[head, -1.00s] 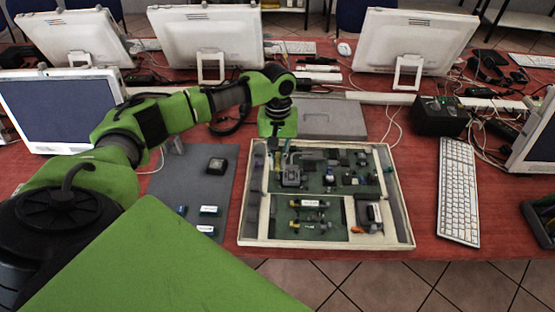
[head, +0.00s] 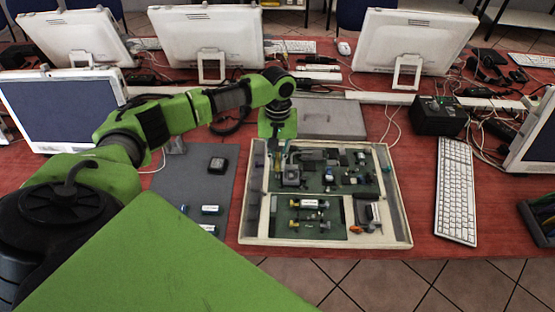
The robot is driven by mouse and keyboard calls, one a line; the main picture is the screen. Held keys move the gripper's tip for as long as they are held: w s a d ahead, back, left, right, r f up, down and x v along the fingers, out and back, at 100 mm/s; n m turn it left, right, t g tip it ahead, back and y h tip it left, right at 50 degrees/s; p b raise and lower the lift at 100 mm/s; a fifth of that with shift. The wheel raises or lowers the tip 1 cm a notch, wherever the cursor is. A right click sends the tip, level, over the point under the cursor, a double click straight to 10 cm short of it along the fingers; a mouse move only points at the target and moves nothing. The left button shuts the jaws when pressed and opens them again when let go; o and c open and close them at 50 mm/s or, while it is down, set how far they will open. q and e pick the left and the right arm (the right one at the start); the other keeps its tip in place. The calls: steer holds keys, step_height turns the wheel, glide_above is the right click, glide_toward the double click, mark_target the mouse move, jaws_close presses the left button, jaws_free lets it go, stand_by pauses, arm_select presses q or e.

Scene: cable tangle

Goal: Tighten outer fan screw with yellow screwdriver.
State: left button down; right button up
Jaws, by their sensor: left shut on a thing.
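My left gripper (head: 277,147) is above the left rear part of the shallow light-framed tray (head: 322,243). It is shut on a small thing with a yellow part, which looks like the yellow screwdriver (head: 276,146). The screwdriver is mostly hidden by the gripper. The grey square fan (head: 291,177) is on the board in the tray, just in front of and below the gripper. The fan's screws are too small to make out, and I cannot tell whether the tool touches one. My right gripper is out of view.
A grey mat (head: 190,163) with a black box (head: 218,165) and small packs lies left of the tray. A white keyboard (head: 456,190) and black box (head: 440,115) are to the right. A closed grey laptop (head: 331,119) lies behind. Red table shows between tray and keyboard.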

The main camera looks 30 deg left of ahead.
arm_select(q)
steer(key=shift+f+p, duration=0.3)
steer(key=shift+f, duration=0.2)
stand_by(0.8)
steer(key=shift+r, duration=0.1)
steer(key=shift+m+p, duration=0.95)
steer(key=shift+m, duration=0.65)
steer(key=shift+m+y+p, duration=0.4)
steer(key=shift+m+p, duration=0.2)
steer(key=shift+m, duration=0.9)
steer(key=shift+m+p, duration=0.35)
steer(key=shift+m, duration=0.35)
steer(key=shift+a+m+y+p, duration=0.1)
steer(key=shift+m+y+p, duration=0.45)
steer(key=shift+m, duration=1.75)
steer(key=shift+h, duration=0.25)
